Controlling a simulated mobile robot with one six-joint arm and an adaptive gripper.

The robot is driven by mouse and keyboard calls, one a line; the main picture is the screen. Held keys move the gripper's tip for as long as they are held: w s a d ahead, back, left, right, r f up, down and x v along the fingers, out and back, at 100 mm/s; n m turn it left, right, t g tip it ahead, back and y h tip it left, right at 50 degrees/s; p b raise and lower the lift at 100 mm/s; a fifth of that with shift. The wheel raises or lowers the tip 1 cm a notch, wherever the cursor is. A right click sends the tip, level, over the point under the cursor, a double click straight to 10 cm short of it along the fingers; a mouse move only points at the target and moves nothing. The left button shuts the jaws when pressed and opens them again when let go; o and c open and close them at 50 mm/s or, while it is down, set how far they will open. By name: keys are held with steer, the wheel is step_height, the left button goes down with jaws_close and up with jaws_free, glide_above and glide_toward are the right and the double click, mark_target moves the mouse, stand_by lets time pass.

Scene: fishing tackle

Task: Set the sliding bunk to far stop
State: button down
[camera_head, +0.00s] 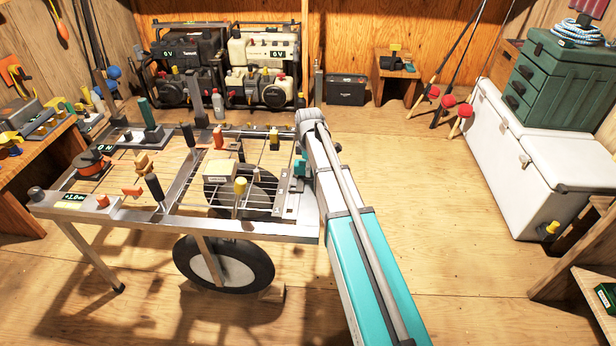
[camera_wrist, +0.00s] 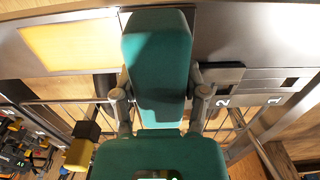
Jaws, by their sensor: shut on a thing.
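A teal padded block (camera_wrist: 157,50), which looks like the sliding bunk, stands between the two fingers of my gripper (camera_wrist: 162,105) in the wrist view. The fingers are shut on its sides. A number plate (camera_wrist: 224,102) marked 2 and 1 lies just right of it. In the head view a small teal part (camera_head: 299,168) shows at the right side of the wheeled metal frame (camera_head: 145,215), beside my arm. I cannot tell whether it is the bunk or part of my gripper. My arm hides most of the gripper there, and the ends of the bunk's travel are not clear.
A yellow-topped post (camera_wrist: 78,150) stands left of my gripper in the wrist view. Several posts and knobs crowd the frame. Generators (camera_head: 262,60) stand behind it. A white chest (camera_head: 540,165) is at the right. The floor between frame and chest is clear.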

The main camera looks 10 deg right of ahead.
mark_target(307, 188)
steer(key=w+d, duration=0.1)
steer(key=w, duration=0.2)
steer(key=w+d, duration=0.1)
steer(key=w, duration=0.3)
steer(key=w+d, duration=0.1)
steer(key=w, duration=0.2)
steer(key=shift+w+d, duration=0.3)
steer(key=shift+w, duration=0.2)
steer(key=shift+c, duration=0.6)
jaws_free()
steer(key=shift+s, duration=0.2)
steer(key=s+a, duration=0.1)
steer(key=s, duration=0.4)
steer(key=s+a, duration=0.2)
steer(key=s, duration=0.4)
steer(key=s+a, duration=0.2)
steer(key=s, duration=0.3)
steer(key=shift+s+a, duration=0.25)
steer(key=shift+s, duration=0.1)
steer(key=shift+w+r+p, duration=0.25)
steer(key=shift+r+p, duration=0.35)
step_height(307, 188, up, 13)
steer(key=p, duration=1.3)
steer(key=s+m, duration=0.5)
steer(key=s, duration=0.4)
steer(key=shift+a+r+m, duration=0.15)
steer(key=shift+a+m, duration=0.15)
steer(key=shift+a, duration=0.15)
